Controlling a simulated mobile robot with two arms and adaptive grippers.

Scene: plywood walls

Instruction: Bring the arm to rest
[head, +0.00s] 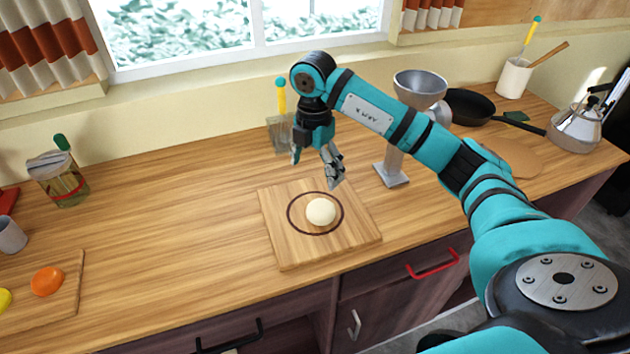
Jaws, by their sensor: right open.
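My right arm reaches in from the right over the counter. Its gripper (318,168) is open and empty, pointing down above the back part of a square wooden board (282,248). A pale round ball-like thing (320,211) sits on the board inside a dark ring marking. The gripper is above and behind it, and the two look apart. My left gripper does not show.
A glass with a yellow-handled tool (281,130) stands behind the gripper. A pan (470,107) and kettle (577,125) are at the right.

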